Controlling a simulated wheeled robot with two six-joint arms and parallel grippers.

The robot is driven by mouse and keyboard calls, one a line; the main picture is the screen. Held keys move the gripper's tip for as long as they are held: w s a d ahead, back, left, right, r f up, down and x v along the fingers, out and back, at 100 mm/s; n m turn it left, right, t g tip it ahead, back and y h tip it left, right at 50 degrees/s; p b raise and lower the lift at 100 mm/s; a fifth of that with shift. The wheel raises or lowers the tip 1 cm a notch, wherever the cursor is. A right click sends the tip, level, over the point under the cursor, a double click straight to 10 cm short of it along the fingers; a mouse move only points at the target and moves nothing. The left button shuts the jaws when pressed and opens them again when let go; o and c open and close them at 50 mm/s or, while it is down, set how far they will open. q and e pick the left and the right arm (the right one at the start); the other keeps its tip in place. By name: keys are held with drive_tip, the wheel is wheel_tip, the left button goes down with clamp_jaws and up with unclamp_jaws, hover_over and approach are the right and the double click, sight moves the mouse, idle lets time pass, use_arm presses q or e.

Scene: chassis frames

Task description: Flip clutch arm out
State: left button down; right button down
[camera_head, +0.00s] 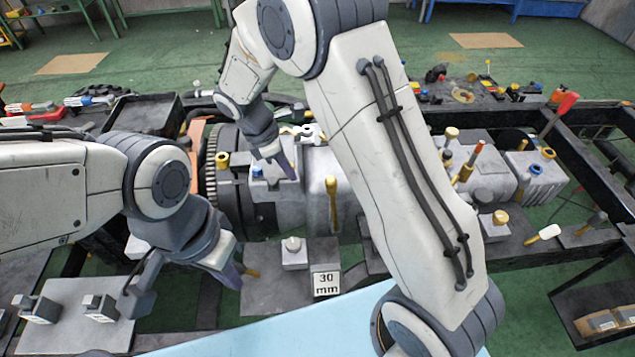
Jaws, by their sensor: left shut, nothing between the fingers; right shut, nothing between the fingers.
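A grey gearbox-like assembly (308,192) with a toothed ring (211,165) at its left lies across the middle. An upright yellow-brown lever (332,205) stands at its front; I cannot tell whether this is the clutch arm. My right gripper (288,168) is shut and empty, pointing down over the top of the housing, left of that lever; contact is unclear. My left gripper (236,275) is shut and empty, low in front of the housing, beside a short yellow peg (250,272). My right arm hides part of the assembly.
A black tray (145,113) sits back left.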

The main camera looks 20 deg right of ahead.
drive_tip(key=d+f+p, duration=0.3)
drive_tip(key=d+f, duration=0.3)
drive_tip(key=f, duration=0.1)
drive_tip(key=shift+s+d, duration=0.15)
drive_tip(key=shift+d, duration=0.2)
drive_tip(key=shift+f, duration=0.1)
